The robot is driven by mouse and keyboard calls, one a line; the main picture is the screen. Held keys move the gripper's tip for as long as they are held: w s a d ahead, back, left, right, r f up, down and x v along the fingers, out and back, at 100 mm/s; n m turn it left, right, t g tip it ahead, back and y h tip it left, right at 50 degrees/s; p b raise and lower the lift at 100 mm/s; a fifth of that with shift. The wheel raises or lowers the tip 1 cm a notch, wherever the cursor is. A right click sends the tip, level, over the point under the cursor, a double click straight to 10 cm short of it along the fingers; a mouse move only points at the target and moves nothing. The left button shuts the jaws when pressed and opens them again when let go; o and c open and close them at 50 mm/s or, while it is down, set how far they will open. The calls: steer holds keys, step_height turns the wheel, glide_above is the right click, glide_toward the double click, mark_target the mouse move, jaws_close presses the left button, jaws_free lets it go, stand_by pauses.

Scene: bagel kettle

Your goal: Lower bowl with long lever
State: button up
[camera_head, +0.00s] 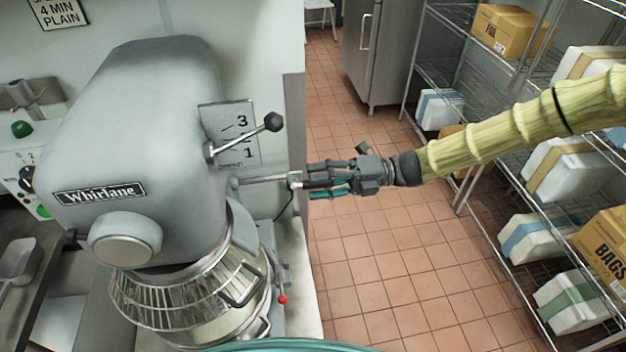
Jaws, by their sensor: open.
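A large grey stand mixer (140,130) with a "Whirlane" badge fills the left side of the view. Its steel bowl (225,322) sits under the head, behind a wire guard (165,300). A long metal lever (258,181) sticks out to the right from the mixer's side, roughly level. My gripper (310,183) comes from the right, with its fingers pointing left at the lever's outer end. The gripper is open. The lever's tip is at or between the fingers; I cannot tell whether they touch it.
A shorter lever with a black knob (272,122) rises above the long one, by a number plate (234,138). A red knob (282,299) is low beside the bowl. Wire shelves with boxes (510,30) stand at right. The tiled floor (390,270) between is clear.

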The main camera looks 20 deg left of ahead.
steer(key=v, duration=1)
steer(key=shift+w+d, duration=0.25)
steer(key=shift+w, duration=0.1)
steer(key=s+d+f+n+t+h+b, duration=0.1)
steer(key=s+d+f+n+h, duration=0.15)
steer(key=s+f, duration=0.55)
steer(key=s+d+f+n+h+b, duration=0.1)
steer(key=s+d+f+n+h, duration=0.15)
steer(key=f, duration=0.95)
steer(key=s+d+f+n+t+h+b, duration=0.1)
steer(key=s+f+n+h, duration=0.3)
steer(key=s+f, duration=0.45)
steer(key=s+d+f+n+t+h+b, duration=0.2)
steer(key=s+d+f+n+h, duration=0.1)
steer(key=s+d+f+n, duration=0.4)
steer(key=s+d+f+n+t+h+b, duration=0.2)
steer(key=s+d+f+n, duration=0.4)
steer(key=d+n, duration=0.7)
steer(key=shift+s+f+n+t+h+b, duration=0.4)
steer(key=shift+f+t+h, duration=0.4)
steer(key=shift+h, duration=0.3)
